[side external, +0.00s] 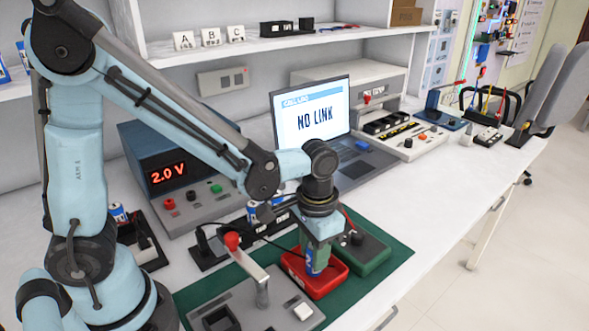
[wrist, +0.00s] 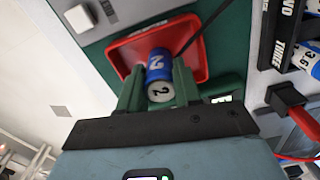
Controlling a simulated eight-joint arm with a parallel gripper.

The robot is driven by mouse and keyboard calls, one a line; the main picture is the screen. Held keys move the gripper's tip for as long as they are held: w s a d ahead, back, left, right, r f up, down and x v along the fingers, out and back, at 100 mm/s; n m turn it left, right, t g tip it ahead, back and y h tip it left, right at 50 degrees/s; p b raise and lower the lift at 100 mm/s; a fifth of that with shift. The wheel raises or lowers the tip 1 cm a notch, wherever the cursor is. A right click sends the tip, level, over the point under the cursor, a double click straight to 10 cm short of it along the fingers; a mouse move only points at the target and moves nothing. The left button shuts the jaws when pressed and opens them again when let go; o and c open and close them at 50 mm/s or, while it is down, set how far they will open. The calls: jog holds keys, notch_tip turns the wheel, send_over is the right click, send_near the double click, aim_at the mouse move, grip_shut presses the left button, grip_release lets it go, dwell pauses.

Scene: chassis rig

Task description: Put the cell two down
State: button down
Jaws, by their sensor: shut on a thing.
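Cell two, a blue cylinder with a pale end marked "2" (wrist: 159,66), is held between the fingers of my gripper (wrist: 158,82). In the side external view my gripper (side external: 318,250) points down at a red tray (side external: 334,281), and the blue cell (side external: 311,263) shows between the fingers. In the wrist view the tray (wrist: 122,51) lies around and beyond the cell. The cell's lower end is at the tray, but I cannot tell whether it touches the floor.
The tray sits on a green mat (side external: 392,252) beside a green box with a black knob (side external: 357,238). A grey fixture with a red-knobbed lever (side external: 232,241) stands in front left. A black labelled rack (wrist: 270,40) with other cells is close by. A laptop (side external: 313,117) reads "NO LINK".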

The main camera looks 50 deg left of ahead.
jog(key=c, duration=0.8)
grip_release()
notch_tip(320, 180, up, 12)
jog(key=s+a+t, duration=0.1)
jog(key=a+t, duration=0.1)
jog(key=a, duration=0.1)
jog(key=s+a+f+n+t, duration=0.1)
jog(key=a+t, duration=0.1)
jog(key=a, duration=0.1)
jog(key=s+a+t, duration=0.1)
jog(key=a+t, duration=0.2)
jog(key=shift+s+f+n, duration=0.25)
jog(key=shift+f+n, duration=0.15)
